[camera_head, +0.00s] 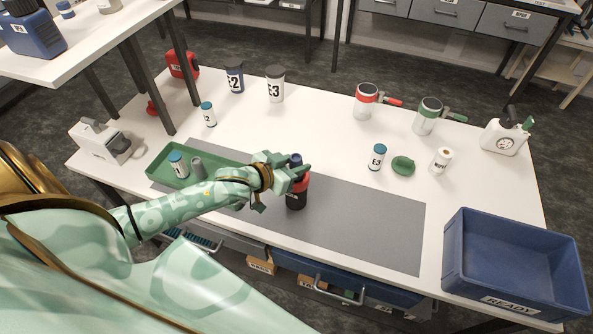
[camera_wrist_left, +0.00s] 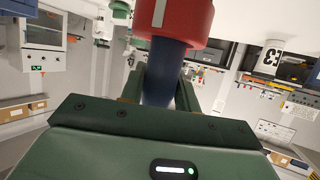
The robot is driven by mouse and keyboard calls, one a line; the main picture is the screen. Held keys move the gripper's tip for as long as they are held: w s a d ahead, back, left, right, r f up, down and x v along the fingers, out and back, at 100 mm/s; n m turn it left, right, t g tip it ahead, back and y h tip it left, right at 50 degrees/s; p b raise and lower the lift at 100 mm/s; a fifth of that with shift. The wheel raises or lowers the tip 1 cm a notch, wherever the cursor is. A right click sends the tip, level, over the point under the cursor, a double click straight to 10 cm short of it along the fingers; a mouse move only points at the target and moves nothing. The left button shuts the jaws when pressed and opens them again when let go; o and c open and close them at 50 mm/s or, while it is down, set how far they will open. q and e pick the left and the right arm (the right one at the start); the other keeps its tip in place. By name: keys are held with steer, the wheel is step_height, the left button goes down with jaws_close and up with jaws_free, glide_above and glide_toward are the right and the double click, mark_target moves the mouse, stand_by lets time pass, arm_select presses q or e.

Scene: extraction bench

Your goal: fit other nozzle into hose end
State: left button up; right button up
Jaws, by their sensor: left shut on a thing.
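My left gripper (camera_head: 298,174) is shut on a dark blue cylindrical piece, likely the nozzle (camera_head: 296,159), whose top shows above the fingers. In the left wrist view the dark blue piece (camera_wrist_left: 163,80) runs between the fingers to a red collar (camera_wrist_left: 175,18). In the head view a black upright body (camera_head: 296,201) with a red collar (camera_head: 303,184), perhaps the hose end, stands on the grey mat right below the gripper. I cannot tell whether the blue piece is inside the collar. A grey cylinder (camera_head: 199,169) stands in the green tray. My right gripper is not in view.
The grey mat (camera_head: 380,225) is clear to the right. A blue READY crate (camera_head: 465,262) stands at the right.

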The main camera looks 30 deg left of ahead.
arm_select(q)
step_height(320, 180, down, 2)
steer(key=shift+f, duration=0.1)
steer(key=o, duration=0.9)
steer(key=shift+o, duration=0.2)
